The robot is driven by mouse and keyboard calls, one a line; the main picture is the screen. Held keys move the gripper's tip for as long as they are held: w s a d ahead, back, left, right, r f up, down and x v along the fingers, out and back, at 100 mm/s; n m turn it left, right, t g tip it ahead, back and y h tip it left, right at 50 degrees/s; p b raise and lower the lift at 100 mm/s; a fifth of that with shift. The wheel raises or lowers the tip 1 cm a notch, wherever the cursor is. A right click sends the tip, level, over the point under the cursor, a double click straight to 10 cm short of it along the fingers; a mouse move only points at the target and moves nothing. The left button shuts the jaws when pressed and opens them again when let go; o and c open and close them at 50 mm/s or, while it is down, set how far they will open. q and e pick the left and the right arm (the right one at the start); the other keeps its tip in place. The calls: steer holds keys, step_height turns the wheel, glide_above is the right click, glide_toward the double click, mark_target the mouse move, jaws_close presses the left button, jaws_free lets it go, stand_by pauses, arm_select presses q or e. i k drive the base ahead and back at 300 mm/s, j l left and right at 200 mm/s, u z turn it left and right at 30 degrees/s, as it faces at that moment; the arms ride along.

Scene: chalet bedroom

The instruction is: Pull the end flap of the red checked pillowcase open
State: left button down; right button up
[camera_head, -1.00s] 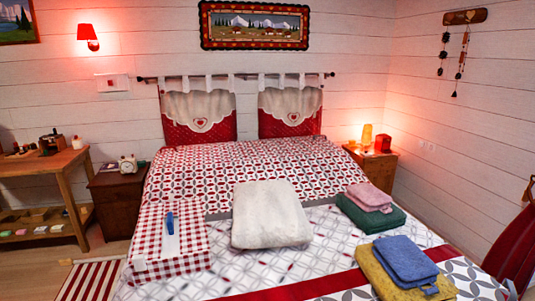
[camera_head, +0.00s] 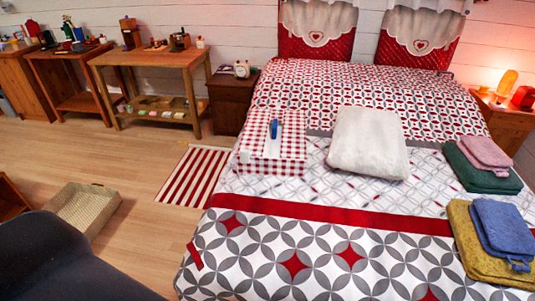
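The red checked pillowcase (camera_head: 290,146) lies flat on the left side of the bed, near its edge. A small blue item (camera_head: 274,129) lies on a pale strip on top of it. A small white patch shows at its lower left corner. I cannot tell from here how the end flap lies. A white folded pillow or blanket (camera_head: 368,143) lies to its right, a little apart. Neither of my grippers is in view.
The bed (camera_head: 330,240) has a patterned cover. Folded green and pink towels (camera_head: 481,165) and yellow and blue towels (camera_head: 497,235) lie at right. A striped rug (camera_head: 193,177), a woven basket (camera_head: 86,208) and open wooden floor are at left. A dark rounded shape fills the lower left corner.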

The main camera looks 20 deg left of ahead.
mark_target(246, 165)
steer(key=j+u, duration=0.1)
steer(key=j, duration=1.35)
steer(key=k, duration=0.05)
